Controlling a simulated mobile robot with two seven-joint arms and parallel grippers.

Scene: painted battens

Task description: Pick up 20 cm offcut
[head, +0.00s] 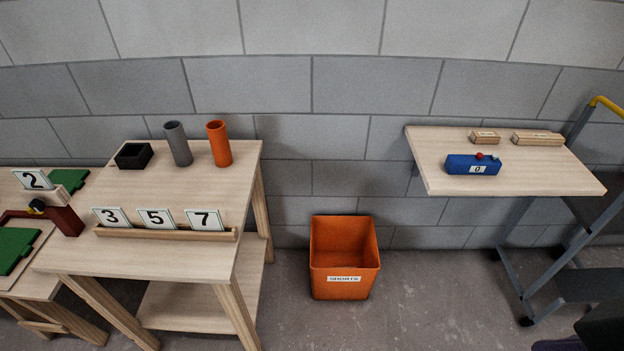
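Two pale wooden battens lie at the back of the right-hand table: a shorter piece (485,137) and a longer piece (538,139) to its right. Each has a light label on its front, too small to read, so I cannot tell which is the 20 cm offcut. They lie apart with a small gap. Neither of my grippers is in view.
An orange bin (343,282) labelled SHORTS stands on the floor between the tables. The left table (165,258) holds number cards 3, 5, 7 and two tubes.

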